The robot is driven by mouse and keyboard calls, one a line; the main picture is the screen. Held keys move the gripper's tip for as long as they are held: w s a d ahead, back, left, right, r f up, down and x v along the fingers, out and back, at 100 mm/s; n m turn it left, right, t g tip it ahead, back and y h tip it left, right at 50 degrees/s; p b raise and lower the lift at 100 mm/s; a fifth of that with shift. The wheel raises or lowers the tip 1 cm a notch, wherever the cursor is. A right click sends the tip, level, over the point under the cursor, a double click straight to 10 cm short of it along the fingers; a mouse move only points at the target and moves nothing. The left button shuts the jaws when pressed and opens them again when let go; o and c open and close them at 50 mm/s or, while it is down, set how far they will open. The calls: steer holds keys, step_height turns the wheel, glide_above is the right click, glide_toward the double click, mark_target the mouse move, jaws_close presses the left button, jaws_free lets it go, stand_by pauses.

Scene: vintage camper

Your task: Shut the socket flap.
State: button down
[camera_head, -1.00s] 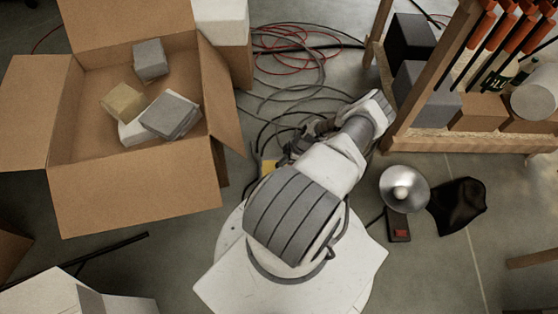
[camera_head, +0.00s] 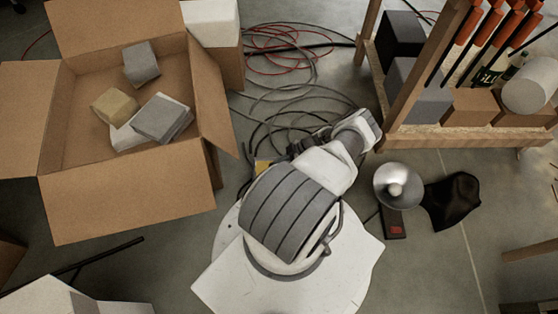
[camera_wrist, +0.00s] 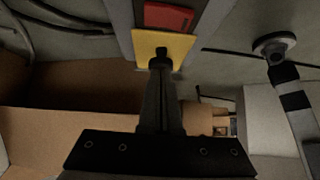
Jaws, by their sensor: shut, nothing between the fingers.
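A yellow plate (camera_wrist: 160,44), which looks like the socket flap, shows at the top middle of the wrist view. It sits at the end of a grey housing with a red panel (camera_wrist: 168,17) beyond it. In the head view a small yellow patch (camera_head: 262,166) shows just left of my arm; the rest is hidden. My gripper (camera_wrist: 161,55) is shut and empty, its dark fingertips overlapping the yellow plate in the wrist view. I cannot tell whether they touch it, nor the flap's exact angle. In the head view my arm mostly hides the gripper.
An open cardboard box (camera_head: 130,203) with several blocks stands at the left. Loose cables (camera_head: 290,85) lie behind my arm. A wooden rack (camera_head: 450,138) stands at the upper right. A lamp (camera_head: 398,186) and a black cloth (camera_head: 452,200) lie on the floor at right.

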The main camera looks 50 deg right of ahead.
steer(key=shift+s+f+h, duration=0.15)
steer(key=shift+f+h, duration=0.05)
steer(key=shift+f, duration=0.55)
steer(key=shift+s+f+h, duration=0.15)
steer(key=shift+f+h, duration=0.05)
steer(key=shift+f, duration=0.5)
steer(key=w+r+p+v, duration=0.1)
steer(key=p+v, duration=0.4)
steer(key=v, duration=1.4)
steer(key=shift+w+d+y, duration=0.15)
steer(key=shift+w+y, duration=0.05)
steer(key=shift+y, duration=0.2)
